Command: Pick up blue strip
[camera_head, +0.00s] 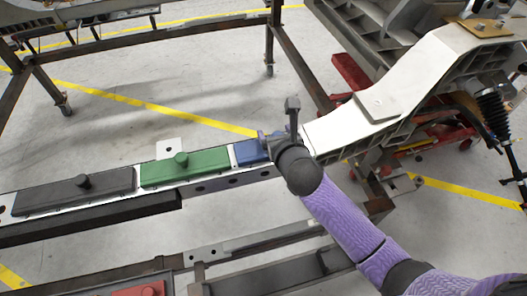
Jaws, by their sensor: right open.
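The blue strip (249,153) lies on the long rail at the middle of the view, just right of the green strip. Its right part is hidden by my right gripper. My right gripper (278,124) is open at the right end of the blue strip, its arm coming in from the lower right. One finger stands up beyond the strip. I cannot tell whether the gripper touches the strip. My left gripper is not in view.
A green strip (185,167) and a dark grey strip (75,193), each with a knob, lie farther left on the rail. A white chassis beam (405,85) rises to the right. A red block (139,290) sits at the lower left. Steel frames stand behind and in front.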

